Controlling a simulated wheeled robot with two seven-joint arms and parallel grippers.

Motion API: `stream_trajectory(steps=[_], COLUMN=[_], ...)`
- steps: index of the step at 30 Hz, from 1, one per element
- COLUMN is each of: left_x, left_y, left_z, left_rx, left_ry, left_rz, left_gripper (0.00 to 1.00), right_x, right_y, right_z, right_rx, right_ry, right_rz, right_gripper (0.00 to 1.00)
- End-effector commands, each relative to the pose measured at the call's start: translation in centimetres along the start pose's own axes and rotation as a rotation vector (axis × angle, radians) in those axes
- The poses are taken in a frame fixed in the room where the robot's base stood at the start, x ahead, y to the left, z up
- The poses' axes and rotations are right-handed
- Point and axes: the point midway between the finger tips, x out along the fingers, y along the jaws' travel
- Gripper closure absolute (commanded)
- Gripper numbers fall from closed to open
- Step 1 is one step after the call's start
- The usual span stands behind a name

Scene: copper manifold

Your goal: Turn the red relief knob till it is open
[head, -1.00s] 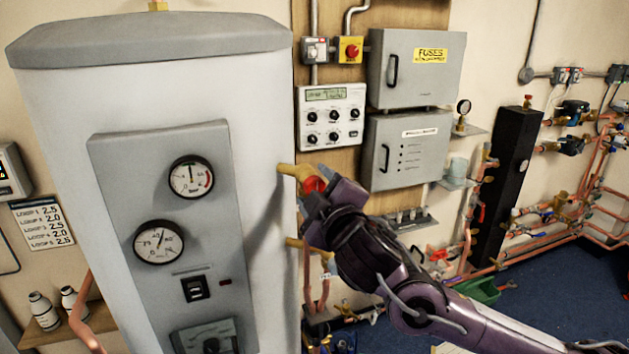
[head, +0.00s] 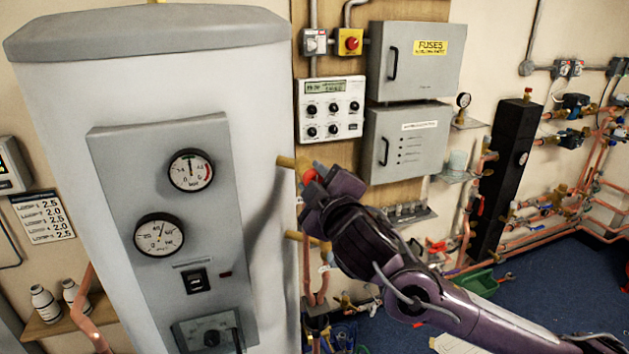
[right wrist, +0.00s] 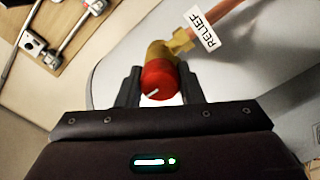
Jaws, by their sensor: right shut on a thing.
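The red relief knob (right wrist: 158,80) sits on the end of a brass valve (right wrist: 160,50) in the right wrist view, with a white line on its face pointing to the lower left. A white RELIEF tag (right wrist: 202,29) hangs by the brass fitting. My right gripper (right wrist: 160,88) has a finger on each side of the knob and is shut on it. In the head view the knob (head: 309,176) shows only partly behind my right gripper (head: 322,187), at the right side of the tank (head: 262,100). My left gripper is not in view.
The tank's panel carries two dials (head: 190,170). Grey boxes (head: 415,62) and a controller (head: 331,108) are on the wall behind my right arm. A second brass stub (head: 306,240) sticks out below the knob. Copper pipes run at the right.

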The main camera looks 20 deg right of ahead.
Motion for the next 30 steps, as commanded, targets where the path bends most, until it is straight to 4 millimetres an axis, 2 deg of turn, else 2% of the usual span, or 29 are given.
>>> stream_trajectory(steps=[8,30], left_x=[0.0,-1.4], left_y=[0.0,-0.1], left_z=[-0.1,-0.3], left_rx=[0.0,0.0], left_ry=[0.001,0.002], left_rz=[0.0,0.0], left_gripper=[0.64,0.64], right_x=[0.0,0.0], right_y=[-0.1,0.0], right_z=[0.0,0.0], right_rx=[0.165,0.824], right_ry=[-0.001,-0.004], right_rz=[-0.003,-0.003], right_gripper=[0.89,0.89])
